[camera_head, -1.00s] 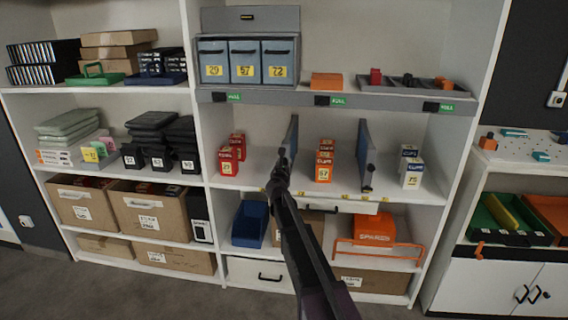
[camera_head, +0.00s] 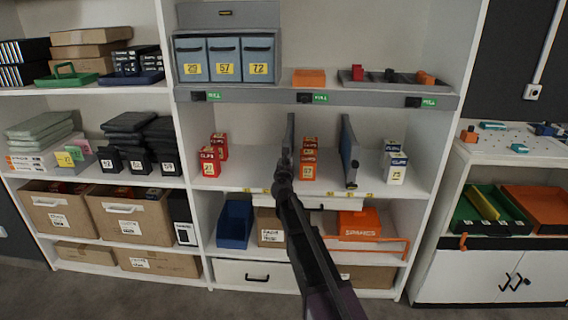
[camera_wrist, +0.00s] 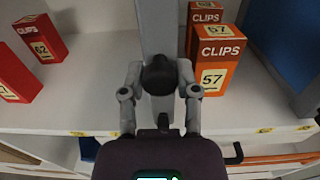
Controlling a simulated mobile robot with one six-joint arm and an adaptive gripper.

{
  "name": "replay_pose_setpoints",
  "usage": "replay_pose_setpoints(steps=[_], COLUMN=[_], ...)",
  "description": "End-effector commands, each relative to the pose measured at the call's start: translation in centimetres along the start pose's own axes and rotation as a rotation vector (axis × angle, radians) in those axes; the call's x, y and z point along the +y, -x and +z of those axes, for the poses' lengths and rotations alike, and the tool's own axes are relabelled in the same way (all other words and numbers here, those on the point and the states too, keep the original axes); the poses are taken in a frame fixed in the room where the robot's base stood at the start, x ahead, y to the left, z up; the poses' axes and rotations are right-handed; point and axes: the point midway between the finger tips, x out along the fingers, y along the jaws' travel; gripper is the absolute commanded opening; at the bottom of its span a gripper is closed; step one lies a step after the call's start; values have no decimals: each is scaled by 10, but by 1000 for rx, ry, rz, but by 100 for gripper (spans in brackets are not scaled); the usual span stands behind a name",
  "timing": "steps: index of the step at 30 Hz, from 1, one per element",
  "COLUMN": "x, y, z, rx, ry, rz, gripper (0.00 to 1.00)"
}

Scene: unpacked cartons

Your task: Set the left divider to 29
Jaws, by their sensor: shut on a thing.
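The left divider (camera_head: 291,132) is an upright blue-grey panel on the middle shelf, between red clip boxes (camera_head: 212,160) and orange clip boxes (camera_head: 308,160). My gripper (camera_head: 284,170) is at its front end. In the wrist view my gripper (camera_wrist: 158,78) is shut on the divider's black knob (camera_wrist: 160,72), one finger on each side. The divider panel (camera_wrist: 159,28) stands close to the orange box marked 57 (camera_wrist: 214,75); whether they touch I cannot tell. The red box marked 62 (camera_wrist: 40,40) is well to the left. My arm hides part of the shelf edge.
The right divider (camera_head: 349,150) stands right of the orange boxes, with white-and-blue boxes (camera_head: 396,165) beyond it. Yellow tags (camera_head: 330,193) line the shelf edge, too small to read. Shelf between the red boxes and left divider is clear. Bins marked 29, 57 and 72 (camera_head: 222,70) stand above.

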Motion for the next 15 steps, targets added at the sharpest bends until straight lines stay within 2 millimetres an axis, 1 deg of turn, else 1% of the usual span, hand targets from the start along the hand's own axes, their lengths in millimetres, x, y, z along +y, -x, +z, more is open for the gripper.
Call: replay_pose_setpoints(steps=[1,2,3,6,15], x=[-8,-8,-7,-4,3], y=[-3,-3,-2,-2,1], z=[0,0,0,0,0], rx=[0,0,0,0,0], ry=[1,1,1,1,1], rz=[-22,-21,-20,-17,-6], gripper=[0,0,50,77,77])
